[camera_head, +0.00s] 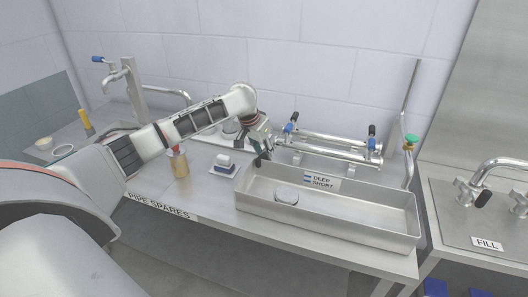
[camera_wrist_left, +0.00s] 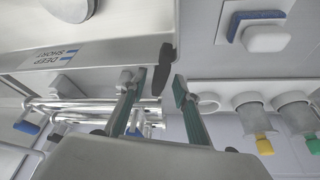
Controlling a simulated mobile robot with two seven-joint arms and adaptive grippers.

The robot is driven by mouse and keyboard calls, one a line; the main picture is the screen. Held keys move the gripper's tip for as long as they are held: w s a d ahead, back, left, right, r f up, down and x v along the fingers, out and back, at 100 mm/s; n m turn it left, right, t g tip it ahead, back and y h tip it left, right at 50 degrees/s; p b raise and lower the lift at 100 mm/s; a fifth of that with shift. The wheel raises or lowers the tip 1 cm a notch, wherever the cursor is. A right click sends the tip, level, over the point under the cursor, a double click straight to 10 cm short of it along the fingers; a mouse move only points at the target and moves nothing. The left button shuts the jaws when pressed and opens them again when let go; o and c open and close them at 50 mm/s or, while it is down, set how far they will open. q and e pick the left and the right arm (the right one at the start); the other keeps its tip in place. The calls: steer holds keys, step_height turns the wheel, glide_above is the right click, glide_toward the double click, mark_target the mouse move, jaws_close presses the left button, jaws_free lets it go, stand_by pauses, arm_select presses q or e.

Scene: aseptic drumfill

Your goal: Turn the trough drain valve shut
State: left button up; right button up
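The steel trough (camera_head: 330,212) stands on the bench, with a label plate on its far side and a round grey disc (camera_head: 286,195) inside. A black lever (camera_wrist_left: 163,68), apparently the drain valve handle, shows at the trough's corner in the wrist view. In the head view a small dark part (camera_head: 257,162) shows at the trough's left end, just below my left gripper (camera_head: 262,147). In the wrist view my left gripper (camera_wrist_left: 160,88) is open, with its green-padded fingertips apart on either side of the lever. I cannot tell whether they touch it. My right gripper is not in view.
Steel pipes with blue and black handles (camera_head: 335,145) lie behind the trough. A green-topped riser (camera_head: 411,140) stands at right. The bench front (camera_head: 230,227) is clear.

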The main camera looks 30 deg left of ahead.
arm_select(q)
steer(key=shift+w+f, duration=0.1)
steer(key=shift+f, duration=0.05)
jaws_close()
steer(key=m+h, duration=0.1)
steer(key=m, duration=0.2)
steer(key=shift+a, duration=0.1)
steer(key=m+h, duration=0.1)
steer(key=m, duration=0.1)
steer(key=m+g, duration=0.1)
steer(key=m, duration=0.1)
steer(key=shift+w+m+h, duration=0.1)
steer(key=shift+m+h, duration=0.2)
steer(key=shift+h, duration=0.1)
steer(key=m, duration=0.2)
steer(key=m+g+h, duration=0.1)
steer(key=m, duration=0.1)
steer(key=shift+g, duration=0.3)
steer(key=shift+w+a+m+g, duration=0.1)
steer(key=shift+m+g, duration=0.3)
steer(key=shift+m, duration=0.9)
